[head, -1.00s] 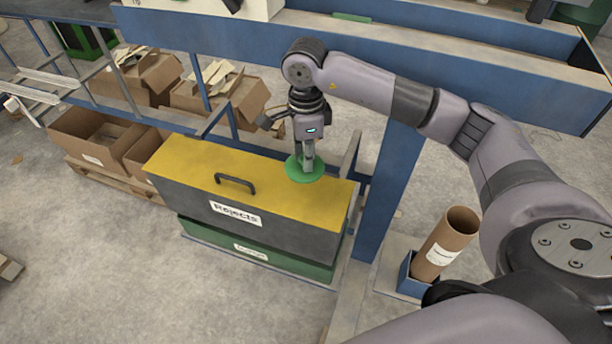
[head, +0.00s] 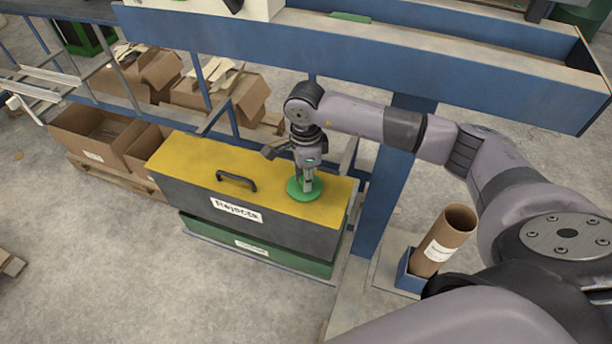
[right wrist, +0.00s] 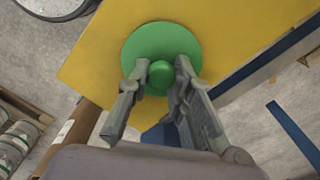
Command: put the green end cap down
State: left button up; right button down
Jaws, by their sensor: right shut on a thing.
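The green end cap (head: 304,190) is a round disc with a raised knob. It is at the right end of the yellow lid (head: 193,155) of the box labelled "Rejects". My right gripper (head: 307,187) comes down on it from above and is shut on its knob. In the right wrist view the fingers (right wrist: 161,82) stand on both sides of the knob, and the cap's disc (right wrist: 150,43) lies over the yellow lid. The cap looks flat and at or very close to the lid; I cannot tell whether it touches. My left gripper is not in view.
A black handle (head: 236,180) stands up from the lid left of the cap. A blue post (head: 382,205) rises right of the box. A cardboard tube (head: 445,240) leans in a blue holder. Open cartons (head: 95,135) stand at the left. The lid's left part is clear.

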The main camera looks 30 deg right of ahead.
jog(key=c, duration=1.4)
grip_release()
jog(key=shift+r, duration=0.15)
jog(key=shift+w+r, duration=0.1)
jog(key=shift+r, duration=0.15)
notch_tip(320, 180, up, 12)
jog(key=shift+f+b, duration=0.25)
jog(key=shift+b, duration=0.95)
